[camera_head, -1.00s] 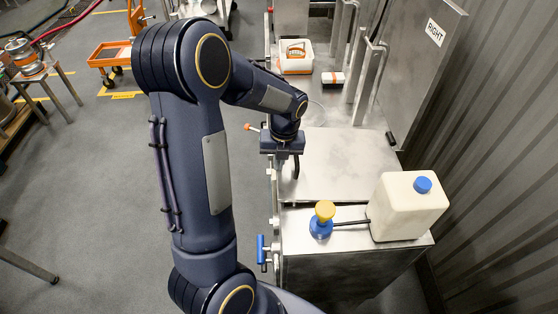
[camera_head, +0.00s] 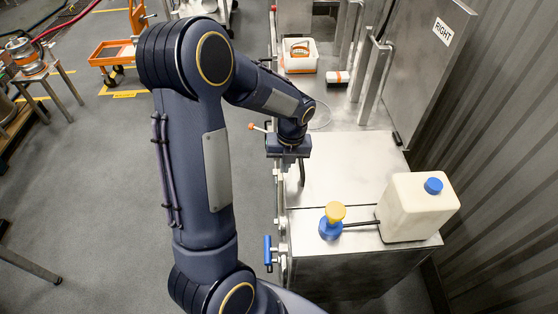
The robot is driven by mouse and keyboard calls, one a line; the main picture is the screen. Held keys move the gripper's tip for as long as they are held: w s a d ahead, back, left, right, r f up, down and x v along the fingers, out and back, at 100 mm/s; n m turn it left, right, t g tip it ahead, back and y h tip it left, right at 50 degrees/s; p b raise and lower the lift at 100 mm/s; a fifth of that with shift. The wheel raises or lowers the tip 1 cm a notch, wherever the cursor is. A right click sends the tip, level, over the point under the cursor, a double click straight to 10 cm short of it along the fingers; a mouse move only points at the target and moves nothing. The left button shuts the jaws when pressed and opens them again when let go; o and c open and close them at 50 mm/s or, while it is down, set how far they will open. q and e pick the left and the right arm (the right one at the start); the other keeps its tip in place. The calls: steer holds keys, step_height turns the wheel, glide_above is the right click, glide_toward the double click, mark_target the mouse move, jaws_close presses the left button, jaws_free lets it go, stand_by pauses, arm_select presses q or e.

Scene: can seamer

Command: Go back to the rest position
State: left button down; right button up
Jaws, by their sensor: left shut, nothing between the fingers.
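My left arm comes in from the bottom left and reaches to the steel machine table (camera_head: 345,165). My left gripper (camera_head: 302,178) points down beside the near-left edge of the table top. It is shut and holds nothing. Whether the fingertips touch the table cannot be told. My right gripper is not in view.
A white bin (camera_head: 299,55) and an orange-white block (camera_head: 337,77) lie farther back. A steel door marked RIGHT (camera_head: 425,65) stands at the right. Open floor (camera_head: 90,200) lies left.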

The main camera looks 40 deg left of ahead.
arm_select(q)
steer(key=r, duration=0.2)
steer(key=r+b, duration=0.1)
steer(key=shift+a, duration=0.25)
step_height(320, 180, up, 8)
steer(key=f, duration=0.1)
steer(key=s+d+r+n+t+h, duration=0.2)
steer(key=s+d+n, duration=0.3)
steer(key=s+n, duration=0.4)
steer(key=s+d+r+n+t+h, duration=0.2)
steer(key=s+n, duration=0.7)
steer(key=n, duration=1.1)
steer(key=shift+d+r+n+t+h, duration=0.35)
steer(key=shift+d+t, duration=0.75)
steer(key=shift+d, duration=1.05)
steer(key=shift+s+f, duration=0.1)
